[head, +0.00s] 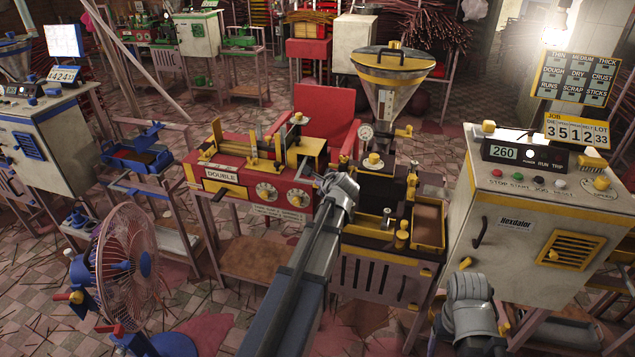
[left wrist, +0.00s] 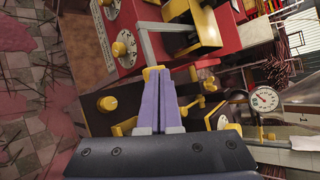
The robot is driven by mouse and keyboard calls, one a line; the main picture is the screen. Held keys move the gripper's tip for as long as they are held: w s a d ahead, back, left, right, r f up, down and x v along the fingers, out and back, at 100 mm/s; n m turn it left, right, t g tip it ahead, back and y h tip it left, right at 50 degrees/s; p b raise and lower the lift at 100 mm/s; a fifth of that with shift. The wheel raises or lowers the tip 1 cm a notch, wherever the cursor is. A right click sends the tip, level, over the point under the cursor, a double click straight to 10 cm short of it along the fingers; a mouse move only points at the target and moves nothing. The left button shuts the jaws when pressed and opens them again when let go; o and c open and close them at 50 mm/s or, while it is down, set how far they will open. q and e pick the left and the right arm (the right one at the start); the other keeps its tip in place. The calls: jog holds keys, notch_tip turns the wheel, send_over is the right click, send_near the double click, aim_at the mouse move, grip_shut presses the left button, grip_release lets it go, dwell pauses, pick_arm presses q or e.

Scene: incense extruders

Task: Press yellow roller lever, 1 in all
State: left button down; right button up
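The lever is a thin grey bent arm (left wrist: 146,45) with a yellow roller (left wrist: 152,73) at its end, in the left wrist view beside the red machine. My left gripper (left wrist: 163,78) has its two lavender fingers side by side, shut, with nothing seen between them. Its tips are right at the yellow roller; I cannot tell whether they touch it.
The red machine (head: 218,187) has white dials. A metal hopper (head: 388,100) and a pressure gauge (left wrist: 265,98) stand near the left gripper. A beige control cabinet (head: 530,235) is at the right. A fan (head: 122,262) stands at the lower left.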

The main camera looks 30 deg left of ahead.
jog(key=shift+r, duration=0.1)
jog(key=shift+r+p, duration=1.4)
jog(key=shift+p, duration=0.05)
notch_tip(320, 180, up, 5)
jog(key=p, duration=0.4)
jog(key=shift+f+p, duration=0.15)
jog(key=shift+p, duration=0.25)
